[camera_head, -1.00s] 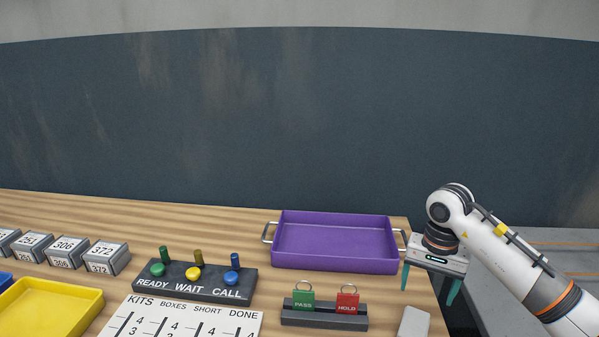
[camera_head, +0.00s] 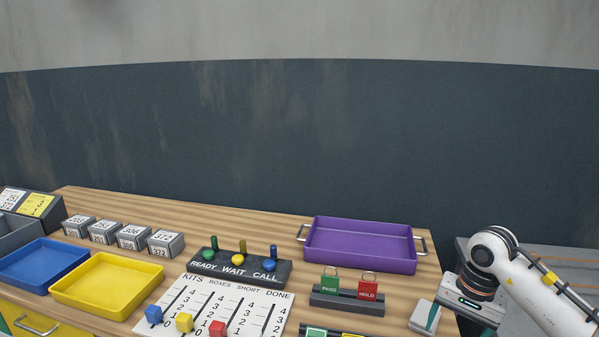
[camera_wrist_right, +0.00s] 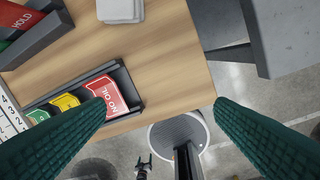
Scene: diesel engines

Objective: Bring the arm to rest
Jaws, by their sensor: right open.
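My right arm (camera_head: 535,290) comes in from the right side of the head view. Its gripper (camera_head: 460,327) is at the table's right edge, low in the picture, with one teal finger in front of the small pale grey block. In the right wrist view the two teal fingers of the gripper (camera_wrist_right: 161,104) are wide apart with nothing between them. That view looks down past the table's corner to the floor. My left gripper is not in view.
A purple tray (camera_head: 360,263) stands at the back right of the wooden table. The PASS and HOLD tag rack (camera_head: 347,303) and pale grey block (camera_head: 423,318) are near the gripper. The wrist view shows a red NO OIL card (camera_wrist_right: 108,93) in a dark holder and a grey surface (camera_wrist_right: 290,35).

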